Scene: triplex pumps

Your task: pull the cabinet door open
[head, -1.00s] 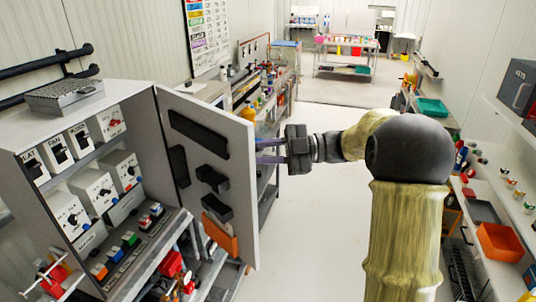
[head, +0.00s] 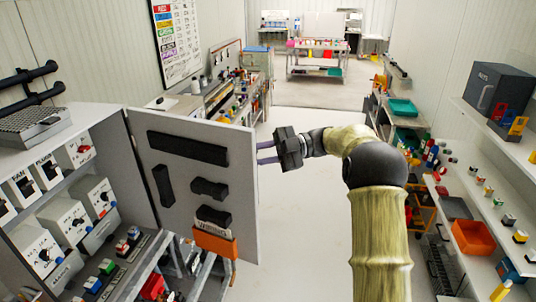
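The grey-white cabinet (head: 95,120) stands at the left, open at the front. Its door (head: 195,175) stands swung well out, with its inner face towards me. The inner face carries several black holders and an orange pocket (head: 214,242). My gripper (head: 262,153) is at the door's free right edge, reaching in from the right. Its two thin fingers are parted, with a clear gap between them. Their tips end at or behind the door edge, so contact is not clear. No handle shows; the door's outer face is hidden.
Inside the cabinet are switch boxes (head: 65,222) and small coloured parts. A shelf with an orange bin (head: 472,238) and a dark box (head: 499,88) runs along the right. Clear floor (head: 300,225) lies between door and shelf.

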